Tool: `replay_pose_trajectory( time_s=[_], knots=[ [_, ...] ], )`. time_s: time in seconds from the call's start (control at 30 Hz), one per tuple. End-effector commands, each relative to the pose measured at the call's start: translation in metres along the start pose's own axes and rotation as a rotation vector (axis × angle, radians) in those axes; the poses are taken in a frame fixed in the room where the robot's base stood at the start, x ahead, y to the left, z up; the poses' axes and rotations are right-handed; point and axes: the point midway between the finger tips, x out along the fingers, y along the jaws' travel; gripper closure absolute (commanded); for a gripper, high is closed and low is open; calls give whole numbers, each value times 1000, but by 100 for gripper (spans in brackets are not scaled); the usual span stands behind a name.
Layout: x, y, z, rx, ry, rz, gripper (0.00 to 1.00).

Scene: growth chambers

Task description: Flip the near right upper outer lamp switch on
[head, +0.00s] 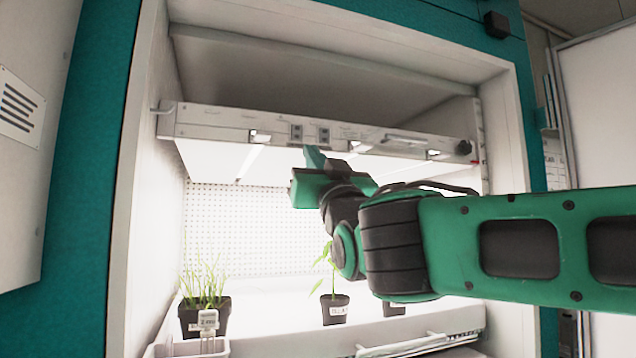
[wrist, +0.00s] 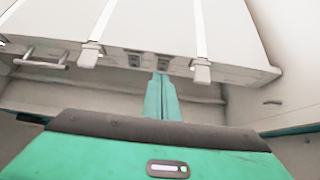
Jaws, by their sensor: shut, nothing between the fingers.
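The white lamp panel (head: 210,122) spans the upper part of the lit chamber. Two small dark-framed switches sit side by side on its front face, a left one (head: 296,132) and a right one (head: 323,135). The frames do not show which is the outer one, and their rocker positions are too small to read. My gripper (head: 314,153) is shut and empty, just below the switches in the head view. In the wrist view the fingertips (wrist: 161,76) point at one switch (wrist: 162,62), with the other (wrist: 134,60) beside it. Contact cannot be told.
A bar handle (head: 405,140), white clips (head: 259,136) and a dark knob (head: 464,147) are on the panel front. Below stand a grassy potted plant (head: 204,312) and another potted plant (head: 335,308). The chamber's side walls frame the opening.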

Motion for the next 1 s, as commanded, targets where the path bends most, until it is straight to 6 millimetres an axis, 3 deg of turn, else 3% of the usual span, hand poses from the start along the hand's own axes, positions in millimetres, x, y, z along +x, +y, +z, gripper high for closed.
replay_pose_trajectory(
  time_s=[0.2,0.4,1.0],
  knots=[
    [-39,-3,8,2,2,-5,100],
    [-56,-3,12,3,2,-4,100],
    [-59,-1,13,2,2,-1,100]
  ],
)
